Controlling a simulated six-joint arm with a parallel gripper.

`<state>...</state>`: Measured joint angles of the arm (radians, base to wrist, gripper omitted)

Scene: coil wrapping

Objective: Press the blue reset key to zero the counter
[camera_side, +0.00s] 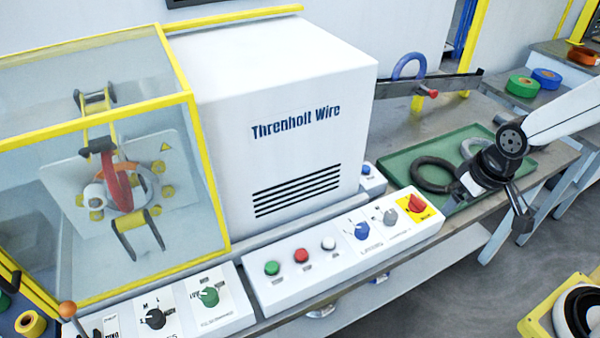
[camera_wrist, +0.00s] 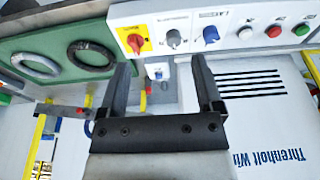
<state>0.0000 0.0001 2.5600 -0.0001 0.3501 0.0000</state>
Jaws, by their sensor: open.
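A small white box with a blue key (camera_side: 370,171) sits at the right of the white cabinet, behind the control panel's right part. In the wrist view the blue key (camera_wrist: 158,74) shows between my fingers, beyond their tips. I cannot read any counter display on it. My gripper (camera_side: 494,205) is open and empty, above the front right part of the green tray, to the right of the key and apart from it. The wrist view shows both fingers of my gripper (camera_wrist: 160,64) spread apart.
The control panel (camera_side: 300,285) carries green, red and white buttons, a blue knob (camera_side: 362,231), a grey knob and a red-on-yellow switch (camera_side: 417,205). The green tray (camera_side: 400,160) holds a black ring and a grey ring. A metal arm with a blue ring (camera_side: 409,67) stands behind.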

